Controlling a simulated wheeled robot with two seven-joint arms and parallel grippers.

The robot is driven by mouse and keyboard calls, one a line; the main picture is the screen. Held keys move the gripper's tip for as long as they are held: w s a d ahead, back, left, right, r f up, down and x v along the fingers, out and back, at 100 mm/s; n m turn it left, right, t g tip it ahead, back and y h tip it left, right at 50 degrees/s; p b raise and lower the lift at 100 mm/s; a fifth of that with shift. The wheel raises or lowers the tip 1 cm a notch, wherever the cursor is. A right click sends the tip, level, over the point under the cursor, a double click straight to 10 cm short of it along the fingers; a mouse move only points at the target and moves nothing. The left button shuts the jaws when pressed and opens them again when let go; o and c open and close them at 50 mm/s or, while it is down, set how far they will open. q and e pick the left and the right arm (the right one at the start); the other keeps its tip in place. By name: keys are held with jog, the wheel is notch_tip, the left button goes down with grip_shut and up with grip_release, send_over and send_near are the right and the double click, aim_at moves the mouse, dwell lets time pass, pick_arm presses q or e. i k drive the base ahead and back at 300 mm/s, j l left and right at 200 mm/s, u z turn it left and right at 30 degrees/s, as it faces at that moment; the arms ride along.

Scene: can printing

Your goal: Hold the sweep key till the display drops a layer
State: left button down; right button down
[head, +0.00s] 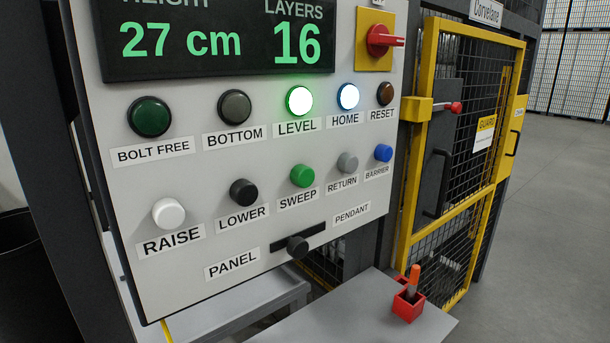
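The sweep key is a green round button (302,176) in the lower row of the grey control panel (230,205), above its SWEEP label. Nothing touches it in this view. The display (220,40) at the panel's top reads 27 cm under HEIGHT and 16 under LAYERS in green digits; its top edge is cut off. The LEVEL lamp (299,101) and the HOME lamp (347,97) are lit. The BOLT FREE (149,117), BOTTOM (234,107) and RESET (385,94) lamps look unlit. Neither of my grippers shows in the head view.
Near the sweep key are the white RAISE (168,213), black LOWER (243,192), grey RETURN (347,163) and blue BARRIER (383,153) buttons. A red holder (408,306) stands on a grey shelf (350,312). A yellow mesh gate (455,170) is at right.

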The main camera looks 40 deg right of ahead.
aim_at(301, 175)
jog(key=l+z, duration=0.2)
jog(key=z, duration=0.95)
